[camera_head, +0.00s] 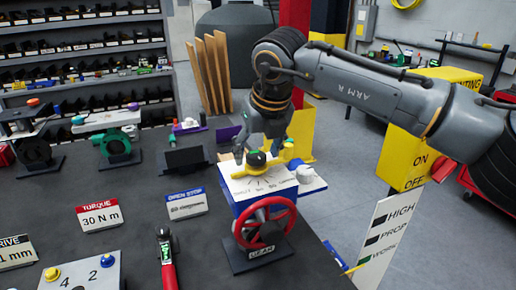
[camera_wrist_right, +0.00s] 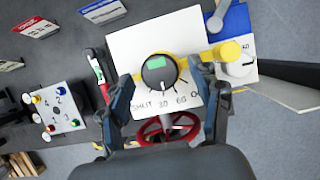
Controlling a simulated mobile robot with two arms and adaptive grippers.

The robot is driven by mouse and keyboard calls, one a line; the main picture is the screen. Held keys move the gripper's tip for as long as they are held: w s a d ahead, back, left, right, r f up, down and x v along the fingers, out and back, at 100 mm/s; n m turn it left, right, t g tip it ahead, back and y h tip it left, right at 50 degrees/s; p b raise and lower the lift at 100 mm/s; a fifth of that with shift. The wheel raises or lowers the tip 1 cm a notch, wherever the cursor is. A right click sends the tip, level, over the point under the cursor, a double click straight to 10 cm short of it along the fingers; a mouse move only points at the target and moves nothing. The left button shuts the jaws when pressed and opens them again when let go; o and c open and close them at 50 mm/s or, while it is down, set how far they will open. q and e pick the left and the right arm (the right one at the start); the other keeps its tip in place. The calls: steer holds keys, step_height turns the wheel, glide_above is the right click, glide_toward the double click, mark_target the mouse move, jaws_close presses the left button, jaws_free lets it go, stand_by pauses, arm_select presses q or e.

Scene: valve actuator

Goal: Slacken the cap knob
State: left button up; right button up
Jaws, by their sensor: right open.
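A black round knob with a green patch (camera_wrist_right: 160,73) sits on a white dial plate (camera_wrist_right: 130,45) marked SHUT, 30, 60. A yellow bar shows around the knob. In the head view the knob (camera_head: 257,160) is on top of the blue and white valve actuator (camera_head: 240,203), above a red handwheel (camera_head: 265,222). My right gripper (camera_wrist_right: 165,88) is open, with its fingers on either side of the knob and apart from it in the wrist view. In the head view the right gripper (camera_head: 260,145) hangs over the dial plate, partly hiding it. My left gripper is not in view.
A yellow-ended part (camera_wrist_right: 228,50) and a white round cap (camera_wrist_right: 240,65) are right of the knob. On the dark bench stand a torque sign (camera_head: 100,215), a red-handled tool (camera_head: 167,262) and a numbered button box (camera_head: 85,272). A HIGH/PROP/WORK board (camera_head: 385,240) stands right.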

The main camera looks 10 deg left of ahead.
steer(key=c, duration=1.1)
steer(key=shift+c, duration=0.2)
